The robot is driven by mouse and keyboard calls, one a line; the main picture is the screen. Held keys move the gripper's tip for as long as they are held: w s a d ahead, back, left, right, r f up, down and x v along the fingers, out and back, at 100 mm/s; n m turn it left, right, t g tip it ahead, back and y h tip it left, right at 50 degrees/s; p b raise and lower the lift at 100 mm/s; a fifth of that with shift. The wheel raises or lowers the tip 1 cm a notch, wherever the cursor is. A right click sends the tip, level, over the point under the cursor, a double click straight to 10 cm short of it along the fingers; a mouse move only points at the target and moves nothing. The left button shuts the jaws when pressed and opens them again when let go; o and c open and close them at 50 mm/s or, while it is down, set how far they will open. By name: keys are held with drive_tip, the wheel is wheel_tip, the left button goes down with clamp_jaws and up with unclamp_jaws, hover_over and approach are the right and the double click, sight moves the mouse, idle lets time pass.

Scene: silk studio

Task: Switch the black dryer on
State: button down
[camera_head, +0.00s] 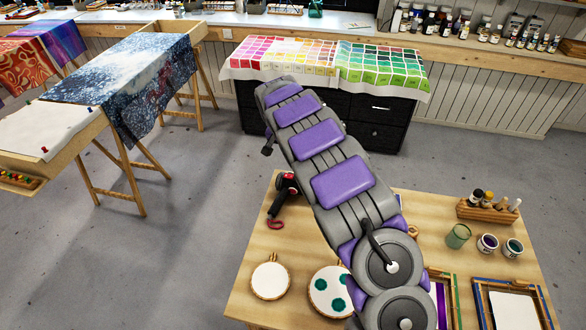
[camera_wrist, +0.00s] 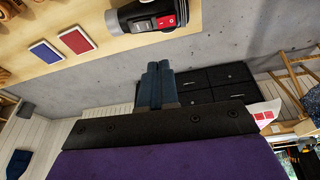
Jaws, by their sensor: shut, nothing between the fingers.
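The black dryer (camera_head: 288,184) lies on the near wooden table, left of my arm in the head view, with its dark handle pointing down-left and a red part showing. It also shows at the top of the wrist view (camera_wrist: 140,18), where red switch pieces (camera_wrist: 165,21) are visible on its side. My gripper (camera_wrist: 158,66) is shut and empty in the wrist view, its two blue-grey fingers together. It is apart from the dryer, with grey floor showing between them. In the head view, my arm hides most of the gripper.
The wooden table (camera_head: 240,300) also holds round hoops (camera_head: 270,281), a green glass (camera_head: 458,236), a bottle rack (camera_head: 488,210) and frames. Behind it stands a black drawer cabinet (camera_head: 378,128) under a colour-chart cloth. Trestle frames with fabric (camera_head: 130,85) stand at left. Open floor lies between.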

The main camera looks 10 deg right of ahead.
wheel_tip(320, 180, down, 3)
drive_tip(key=a, duration=0.2)
drive_tip(key=b, duration=0.2)
hover_over(288, 174)
drive_tip(key=s+d, duration=0.1)
drive_tip(key=s, duration=0.1)
wheel_tip(288, 174, down, 6)
drive_tip(key=shift+w+f, duration=0.1)
wheel_tip(288, 174, down, 3)
drive_tip(key=shift+f, duration=0.1)
drive_tip(key=shift+a+f+b, duration=0.3)
drive_tip(key=shift+a+f, duration=0.25)
drive_tip(key=shift+d, duration=0.65)
drive_tip(key=shift+w+a, duration=0.1)
drive_tip(key=shift+a, duration=0.55)
drive_tip(key=shift+w+a+r+b, duration=0.15)
drive_tip(key=shift+w+a+b, duration=0.05)
drive_tip(key=shift+w+b, duration=0.1)
